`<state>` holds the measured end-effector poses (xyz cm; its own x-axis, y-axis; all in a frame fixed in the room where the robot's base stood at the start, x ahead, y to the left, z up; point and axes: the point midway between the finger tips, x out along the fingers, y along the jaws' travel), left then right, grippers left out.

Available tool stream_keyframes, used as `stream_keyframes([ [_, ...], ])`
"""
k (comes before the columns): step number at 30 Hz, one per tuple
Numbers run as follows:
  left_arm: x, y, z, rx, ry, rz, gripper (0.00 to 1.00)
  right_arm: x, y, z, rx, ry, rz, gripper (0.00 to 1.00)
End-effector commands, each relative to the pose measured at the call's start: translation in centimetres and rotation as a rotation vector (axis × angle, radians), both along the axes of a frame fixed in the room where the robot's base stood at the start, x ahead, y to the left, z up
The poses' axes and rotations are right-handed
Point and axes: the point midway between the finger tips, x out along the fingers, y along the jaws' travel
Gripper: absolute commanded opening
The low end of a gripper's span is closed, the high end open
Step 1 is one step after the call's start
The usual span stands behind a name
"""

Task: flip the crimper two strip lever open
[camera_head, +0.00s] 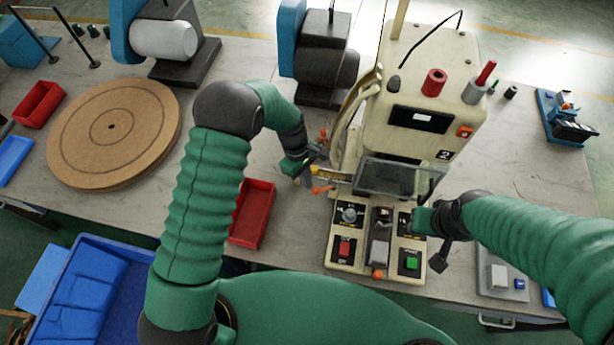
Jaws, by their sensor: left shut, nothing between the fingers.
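Crimper two (455,110) is the beige machine marked "2", standing upright on the workbench. On its left side, small orange-tipped parts show, an upper one (323,134) and a lower one (321,190). I cannot tell for sure which is the strip lever, or its exact position. My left gripper (311,168) is at that side between these orange tips, shut with nothing in it. Whether it touches a lever is too small to tell. My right gripper (418,221) is at the right edge of the crimper's front panel; its fingers are too hidden to read.
A clear guard (400,179) covers the crimper's middle, above a front panel with red (344,247) and green (412,262) buttons. A red bin (262,215) stands close left of the crimper. A round brown disc (112,127) lies further left. Bare bench shows between disc and bin.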

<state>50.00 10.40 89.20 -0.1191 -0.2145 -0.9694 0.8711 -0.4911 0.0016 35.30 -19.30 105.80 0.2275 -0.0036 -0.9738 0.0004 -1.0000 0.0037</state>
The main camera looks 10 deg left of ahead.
Motion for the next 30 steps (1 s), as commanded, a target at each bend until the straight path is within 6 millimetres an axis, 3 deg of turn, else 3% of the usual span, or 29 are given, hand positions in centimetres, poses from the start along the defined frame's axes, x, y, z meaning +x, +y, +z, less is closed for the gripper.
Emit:
stream_keyframes([
  [13,-1.4,-0.5,0.2,0.000,0.002,0.174,0.00,0.0,0.0,1.1,0.000,0.000,0.000,0.36],
  [30,-4.2,-2.8,0.1,0.001,0.004,0.644,0.00,0.0,0.0,3.1,0.000,0.000,0.000,0.36],
])
